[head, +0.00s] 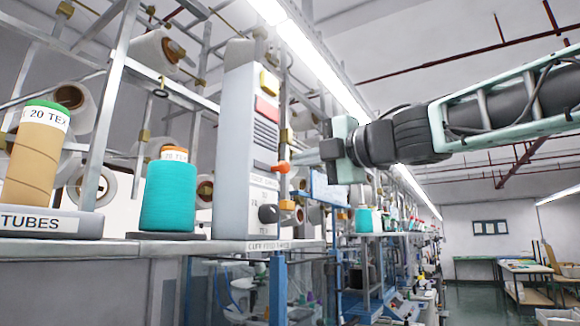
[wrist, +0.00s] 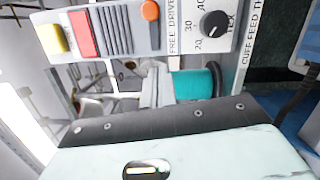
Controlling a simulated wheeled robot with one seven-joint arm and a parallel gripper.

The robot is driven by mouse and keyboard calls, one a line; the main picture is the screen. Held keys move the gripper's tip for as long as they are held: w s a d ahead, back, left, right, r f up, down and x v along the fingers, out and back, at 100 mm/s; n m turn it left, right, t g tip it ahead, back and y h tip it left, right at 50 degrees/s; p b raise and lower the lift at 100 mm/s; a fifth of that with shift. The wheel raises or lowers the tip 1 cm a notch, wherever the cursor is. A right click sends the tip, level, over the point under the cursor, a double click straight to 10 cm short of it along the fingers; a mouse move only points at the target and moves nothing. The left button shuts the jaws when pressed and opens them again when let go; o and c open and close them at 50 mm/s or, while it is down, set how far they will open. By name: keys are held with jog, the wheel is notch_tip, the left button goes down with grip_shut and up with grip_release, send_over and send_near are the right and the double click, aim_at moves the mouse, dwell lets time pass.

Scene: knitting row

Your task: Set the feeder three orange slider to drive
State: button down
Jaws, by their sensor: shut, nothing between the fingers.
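The orange slider (head: 281,167) sticks out at the right side of a tall grey feeder panel (head: 235,150). In the wrist view the slider knob (wrist: 150,10) sits at the top edge, beside the word DRIVE of the FREE DRIVE label (wrist: 173,27). The lower label reads CUFF FEED THR, with its end cut off. My gripper (head: 294,157) is shut and empty, its tips close to the slider in the head view. In the wrist view my fingers (wrist: 157,72) show a gap from the knob.
The panel also carries a yellow button (head: 269,83), a red button (head: 267,109), and a black dial (head: 268,214) below the slider. A teal yarn cone (head: 167,195) and a tan cone (head: 38,155) stand on the shelf to the left. Metal rack posts rise behind.

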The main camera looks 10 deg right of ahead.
jog(key=shift+v, duration=1.4)
jog(key=shift+a, duration=0.1)
jog(key=s+a+f+m+g+h+b, duration=0.15)
jog(key=f+m+h, duration=0.4)
jog(key=f, duration=1.15)
jog(key=s+a+f+m+g+h+b, duration=0.1)
jog(key=s+f+m+g+h, duration=0.1)
jog(key=f+m, duration=1.1)
jog(key=s+d+f+g+h, duration=0.1)
jog(key=s+d+f+g, duration=0.1)
jog(key=s+f, duration=0.6)
jog(key=s+d+f+m+g+h+b, duration=0.1)
jog(key=s+f+g, duration=0.3)
jog(key=s+f, duration=0.4)
jog(key=s+d+f+m+g+h, duration=0.1)
jog(key=s+f+g, duration=0.3)
jog(key=s+f, duration=0.4)
notch_tip(320, 180, down, 2)
jog(key=shift+s+d+f+h+b, duration=0.25)
jog(key=shift+d+h+b, duration=0.15)
jog(key=shift+d+h, duration=0.35)
jog(key=shift+d+r, duration=0.1)
